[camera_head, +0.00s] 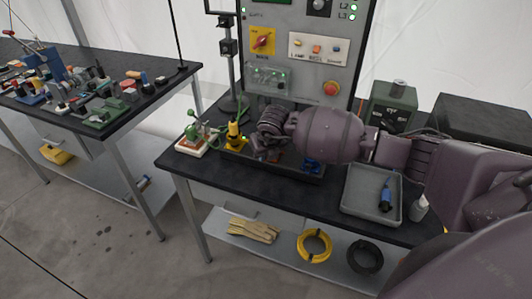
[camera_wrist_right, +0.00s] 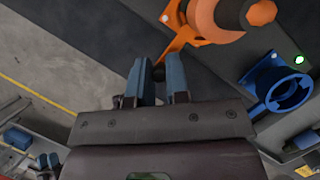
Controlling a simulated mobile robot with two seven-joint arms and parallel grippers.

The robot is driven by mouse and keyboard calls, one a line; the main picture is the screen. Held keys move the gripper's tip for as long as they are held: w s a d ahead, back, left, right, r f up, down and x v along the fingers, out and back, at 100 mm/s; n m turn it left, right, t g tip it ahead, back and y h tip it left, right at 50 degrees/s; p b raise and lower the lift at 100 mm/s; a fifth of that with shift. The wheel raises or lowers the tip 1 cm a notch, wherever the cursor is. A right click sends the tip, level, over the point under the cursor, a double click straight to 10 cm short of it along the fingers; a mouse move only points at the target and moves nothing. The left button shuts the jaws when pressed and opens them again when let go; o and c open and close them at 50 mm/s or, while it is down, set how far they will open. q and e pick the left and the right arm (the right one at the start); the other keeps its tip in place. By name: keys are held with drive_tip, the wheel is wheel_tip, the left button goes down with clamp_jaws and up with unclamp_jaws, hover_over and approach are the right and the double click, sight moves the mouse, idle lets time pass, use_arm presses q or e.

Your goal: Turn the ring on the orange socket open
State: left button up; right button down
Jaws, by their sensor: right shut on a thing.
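The orange socket (camera_wrist_right: 228,18) is at the top of the right wrist view, with an orange arm (camera_wrist_right: 180,42) of its ring reaching down-left between my finger pads. My right gripper (camera_wrist_right: 157,84) is shut on the tip of this ring arm; the pads partly hide it. In the head view my right gripper (camera_head: 268,142) is over the front of the bench and hides most or all of the orange socket. My left gripper is in neither view.
A blue socket (camera_wrist_right: 285,92) with its ring is right of the orange one. A yellow socket (camera_head: 234,136) stands left of my gripper. The control panel (camera_head: 300,75) rises behind. A grey tray (camera_head: 360,205) with a blue-handled item lies to the right.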

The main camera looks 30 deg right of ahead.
drive_tip(key=shift+w, duration=0.1)
drive_tip(key=c, duration=1.1)
unclamp_jaws()
drive_tip(key=shift+a, duration=0.1)
drive_tip(key=v, duration=1)
drive_tip(key=shift+s+r, duration=0.25)
drive_tip(key=shift+r, duration=0.1)
